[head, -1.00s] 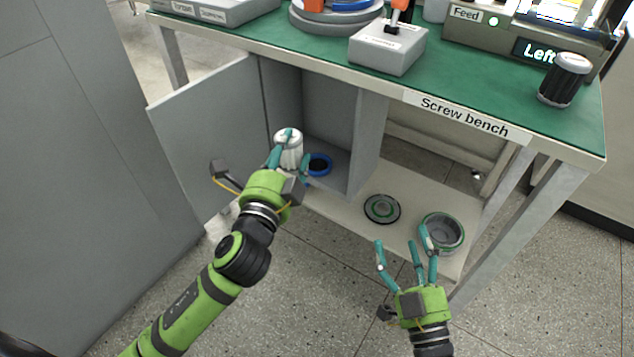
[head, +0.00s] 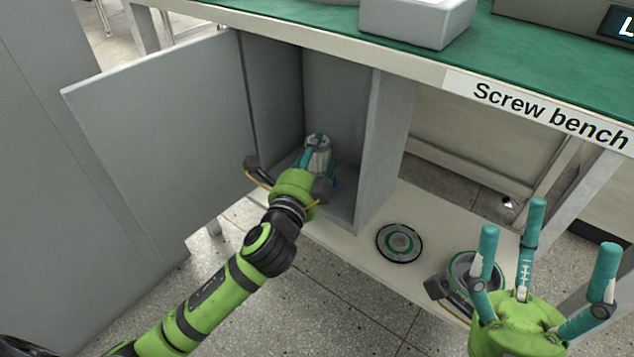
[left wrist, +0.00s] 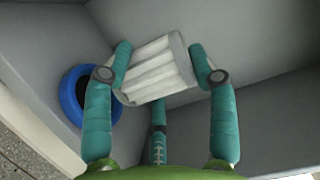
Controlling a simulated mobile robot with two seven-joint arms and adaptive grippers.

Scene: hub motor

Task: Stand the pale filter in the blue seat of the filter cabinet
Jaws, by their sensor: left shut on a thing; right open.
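The pale filter (head: 318,158) is a white ribbed cylinder inside the open filter cabinet (head: 382,150). My left gripper (head: 316,160) is shut on it; in the left wrist view the fingers (left wrist: 160,75) press the filter (left wrist: 155,68) from both sides, and it looks tilted there. The blue seat (left wrist: 78,95) is a blue ring with a dark centre on the cabinet floor, to the left of the filter in that view. In the head view only a sliver of blue shows behind my gripper. My right gripper (head: 545,260) is open and empty, in front of the bench.
The cabinet door (head: 160,130) stands open to the left. On the lower shelf (head: 350,250) lie a dark disc with a green ring (head: 399,242) and a round grey part (head: 465,272), partly hidden by my right gripper. The green bench top (head: 300,12) overhangs the cabinet.

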